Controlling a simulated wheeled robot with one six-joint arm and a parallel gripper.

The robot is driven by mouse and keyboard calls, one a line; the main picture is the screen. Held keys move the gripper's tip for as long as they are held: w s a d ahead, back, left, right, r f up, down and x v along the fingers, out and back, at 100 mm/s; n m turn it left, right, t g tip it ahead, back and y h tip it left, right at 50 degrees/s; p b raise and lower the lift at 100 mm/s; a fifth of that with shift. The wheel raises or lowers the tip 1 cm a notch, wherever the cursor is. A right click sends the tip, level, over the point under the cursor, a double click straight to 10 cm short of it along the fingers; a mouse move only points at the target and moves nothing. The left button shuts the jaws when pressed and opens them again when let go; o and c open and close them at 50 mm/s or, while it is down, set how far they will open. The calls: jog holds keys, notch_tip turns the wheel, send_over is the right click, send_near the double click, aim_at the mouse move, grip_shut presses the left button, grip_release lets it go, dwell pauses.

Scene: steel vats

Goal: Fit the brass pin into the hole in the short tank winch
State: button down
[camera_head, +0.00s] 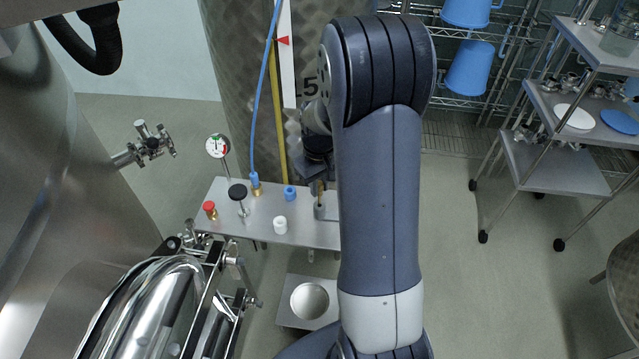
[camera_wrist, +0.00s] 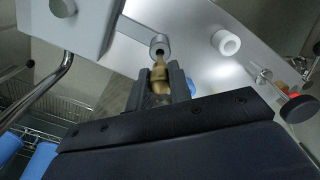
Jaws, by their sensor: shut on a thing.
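My gripper (camera_wrist: 160,88) is shut on the brass pin (camera_wrist: 159,74), whose narrow end points away from the jaws. Just past that end is a small grey round boss (camera_wrist: 159,44) with a dark hole. The pin's tip is very near the boss; I cannot tell whether it touches or has entered. A grey box-like housing (camera_wrist: 98,22), perhaps part of the winch, stands to the left in the wrist view. In the head view my gripper (camera_head: 318,180) is over the right part of the steel shelf, and my arm hides much of that area.
The steel shelf (camera_head: 255,218) carries a white knob (camera_head: 280,225), a blue knob (camera_head: 290,193), a black knob (camera_head: 238,191), a red knob (camera_head: 209,208) and a blue hose (camera_head: 262,110). A wheeled cart (camera_head: 555,165) is at right.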

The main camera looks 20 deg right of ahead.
aim_at(319, 203)
jog(key=shift+f+b, duration=1.7)
jog(key=shift+f, duration=0.7)
jog(key=c, duration=1.2)
grip_release()
jog(key=shift+r, duration=0.1)
jog(key=shift+r, duration=0.1)
notch_tip(319, 203, up, 11)
jog(key=shift+f, duration=0.2)
